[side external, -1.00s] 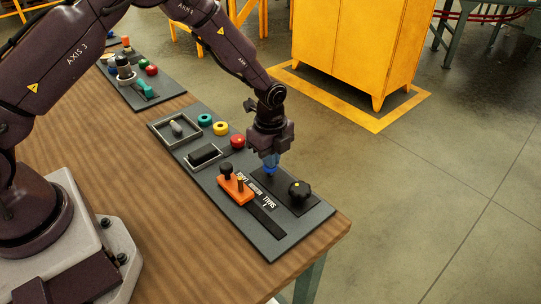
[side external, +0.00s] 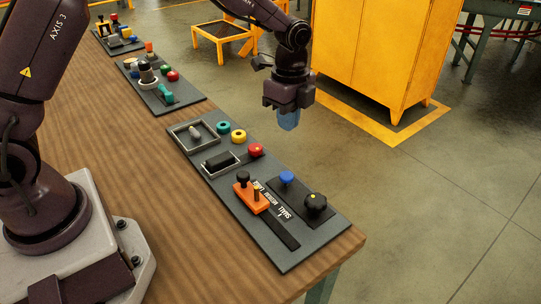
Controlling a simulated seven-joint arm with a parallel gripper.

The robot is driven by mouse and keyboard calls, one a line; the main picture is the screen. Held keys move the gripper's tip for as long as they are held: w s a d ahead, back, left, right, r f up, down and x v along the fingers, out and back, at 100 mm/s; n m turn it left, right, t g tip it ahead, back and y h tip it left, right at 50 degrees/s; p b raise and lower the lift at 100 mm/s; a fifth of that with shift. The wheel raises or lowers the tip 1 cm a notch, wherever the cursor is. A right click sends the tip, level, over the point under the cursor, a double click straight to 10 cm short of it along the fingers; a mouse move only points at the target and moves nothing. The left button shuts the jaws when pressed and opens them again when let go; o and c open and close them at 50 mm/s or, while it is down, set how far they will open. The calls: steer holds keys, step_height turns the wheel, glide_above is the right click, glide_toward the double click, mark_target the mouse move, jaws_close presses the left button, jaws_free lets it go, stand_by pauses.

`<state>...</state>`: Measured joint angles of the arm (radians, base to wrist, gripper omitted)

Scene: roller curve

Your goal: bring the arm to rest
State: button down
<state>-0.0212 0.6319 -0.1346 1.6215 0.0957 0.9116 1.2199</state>
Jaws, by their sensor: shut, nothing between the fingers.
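My gripper (side external: 289,122) hangs in the air above and beyond the far edge of the nearest grey panel (side external: 223,208), fingers pointing down. Its bluish fingertips are shut and touch nothing. The rest of my arm rises from it and leaves the top of the picture.
The nearest panel carries an orange slider (side external: 251,197), a black knob (side external: 315,204), a blue button (side external: 286,177), a red button (side external: 256,150), a yellow ring (side external: 238,136) and a black rocker (side external: 220,161). A second panel (side external: 187,101) lies farther back. A yellow cabinet (side external: 372,50) stands behind.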

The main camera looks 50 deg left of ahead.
steer(key=s+a+r+n+t, duration=0.1)
steer(key=s+r+n+t, duration=0.2)
steer(key=s+r+n, duration=0.4)
steer(key=s+a+r+n+t, duration=0.2)
steer(key=s+r+n, duration=0.6)
steer(key=s, duration=1)
step_height(320, 180, up, 2)
steer(key=shift+a+r+n+t, duration=0.1)
steer(key=shift+a+n+t, duration=0.2)
steer(key=shift+t, duration=0.1)
